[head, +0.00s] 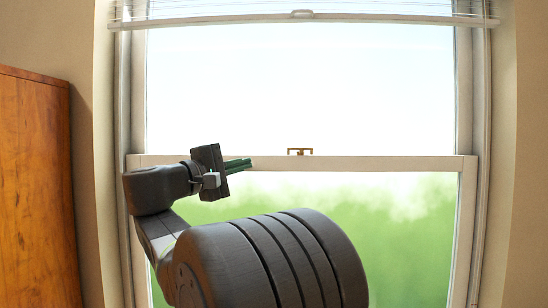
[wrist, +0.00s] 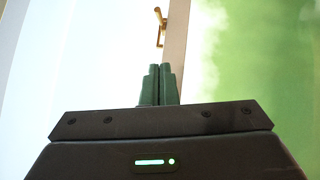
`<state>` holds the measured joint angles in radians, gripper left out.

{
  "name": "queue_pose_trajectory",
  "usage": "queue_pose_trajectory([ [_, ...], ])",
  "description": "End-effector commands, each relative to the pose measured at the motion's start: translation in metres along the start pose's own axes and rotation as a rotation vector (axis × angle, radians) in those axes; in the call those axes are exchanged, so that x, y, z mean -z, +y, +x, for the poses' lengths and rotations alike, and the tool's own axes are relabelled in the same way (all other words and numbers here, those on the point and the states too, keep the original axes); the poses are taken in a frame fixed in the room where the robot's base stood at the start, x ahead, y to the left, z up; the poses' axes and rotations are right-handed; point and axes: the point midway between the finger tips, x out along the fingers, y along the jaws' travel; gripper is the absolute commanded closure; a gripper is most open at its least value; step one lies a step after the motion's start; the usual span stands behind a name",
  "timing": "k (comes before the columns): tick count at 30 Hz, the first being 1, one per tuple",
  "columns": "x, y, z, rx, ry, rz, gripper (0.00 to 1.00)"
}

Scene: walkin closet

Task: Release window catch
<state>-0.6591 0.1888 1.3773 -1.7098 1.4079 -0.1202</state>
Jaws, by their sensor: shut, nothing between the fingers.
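The window catch (head: 300,151) is a small brass piece on top of the window's middle rail (head: 400,163). It also shows in the wrist view (wrist: 160,27), just beyond my fingertips and slightly left of the rail. My gripper (head: 250,163) is left of the catch in the head view, at about the height of the rail, with its green fingers pointing right. The fingers also show in the wrist view (wrist: 158,68), together and empty, apart from the catch.
A wooden cabinet (head: 38,190) stands at the left edge. A raised blind (head: 300,18) hangs across the top of the window. Upper and lower glass panes lie above and below the rail. The rail right of the catch is clear.

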Motion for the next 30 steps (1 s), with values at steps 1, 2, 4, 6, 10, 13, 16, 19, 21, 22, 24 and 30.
queue_pose_trajectory([
  [1,-0.001,0.001,0.004,0.001,-0.003,-0.001,1.00],
  [2,-0.001,0.001,0.007,0.001,-0.003,-0.001,1.00],
  [4,-0.001,0.002,0.017,0.001,-0.004,-0.002,1.00],
  [6,-0.002,0.002,0.028,0.001,-0.005,-0.002,1.00],
  [10,-0.002,0.003,0.053,0.002,-0.006,-0.002,1.00],
  [13,-0.002,0.003,0.073,0.001,-0.005,-0.003,1.00],
  [16,-0.002,0.003,0.092,0.001,-0.005,-0.002,1.00],
  [19,-0.009,0.003,0.106,0.001,-0.005,-0.001,1.00],
  [21,-0.016,0.003,0.113,0.001,-0.004,0.000,1.00],
  [22,-0.019,0.002,0.115,0.002,-0.004,0.000,1.00],
  [24,-0.023,0.002,0.119,0.001,-0.002,-0.002,1.00],
  [30,-0.029,0.000,0.125,0.000,0.000,0.000,1.00],
])
